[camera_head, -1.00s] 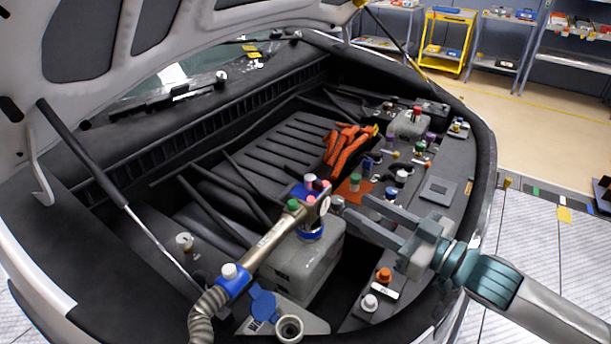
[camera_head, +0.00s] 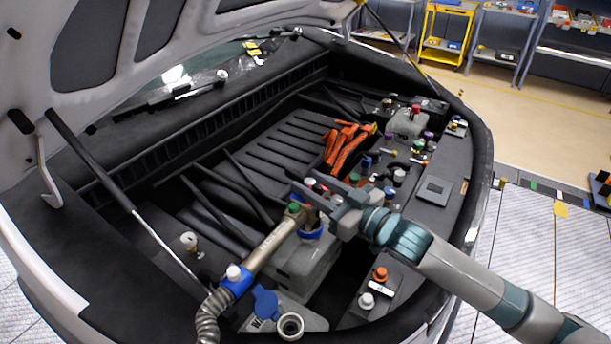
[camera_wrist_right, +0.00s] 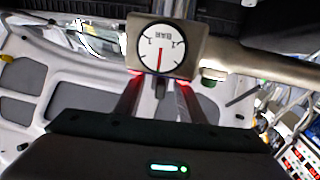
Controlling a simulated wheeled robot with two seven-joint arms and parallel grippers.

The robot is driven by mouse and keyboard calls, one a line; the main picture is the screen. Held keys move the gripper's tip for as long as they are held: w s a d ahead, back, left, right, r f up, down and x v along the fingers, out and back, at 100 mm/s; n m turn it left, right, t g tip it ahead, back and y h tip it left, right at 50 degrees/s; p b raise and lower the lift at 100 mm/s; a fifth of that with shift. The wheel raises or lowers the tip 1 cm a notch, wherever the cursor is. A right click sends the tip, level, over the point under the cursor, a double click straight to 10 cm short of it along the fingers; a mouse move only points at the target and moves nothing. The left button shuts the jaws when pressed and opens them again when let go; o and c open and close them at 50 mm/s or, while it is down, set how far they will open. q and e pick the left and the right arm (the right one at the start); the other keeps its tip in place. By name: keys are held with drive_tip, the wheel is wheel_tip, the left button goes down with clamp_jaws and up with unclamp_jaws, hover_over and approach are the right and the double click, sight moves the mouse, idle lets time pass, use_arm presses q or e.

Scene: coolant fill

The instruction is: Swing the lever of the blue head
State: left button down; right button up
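The blue head (camera_head: 309,233) sits on the grey coolant tank (camera_head: 295,262) in the open front bay, with a metal pipe (camera_head: 262,248) running from it to a hose. A green knob (camera_head: 293,208) shows on it, and my right gripper hides much of its top. I cannot make out the lever clearly. My right gripper (camera_head: 310,185) reaches over the head from the right with its fingers apart. In the right wrist view the round BAR gauge (camera_wrist_right: 160,48) stands just beyond the fingertips, and the gripper (camera_wrist_right: 160,92) has a small dark post between its fingers. Contact cannot be told.
The raised hood (camera_head: 120,60) hangs above the bay, with a strut (camera_head: 125,200) at left. Orange cables (camera_head: 345,145) lie behind the head. An orange cap (camera_head: 380,274) and a white cap (camera_head: 366,300) stand at front right. Several coloured caps line the right side.

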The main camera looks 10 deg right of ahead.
drive_tip(key=shift+x, duration=1.1)
use_arm(q)
drive_tip(key=shift+w+d+r, duration=0.2)
drive_tip(key=shift+w+r, duration=0.2)
drive_tip(key=shift+w, duration=0.15)
drive_tip(key=shift+s, duration=0.1)
use_arm(e)
drive_tip(key=shift+c, duration=0.3)
clamp_jaws()
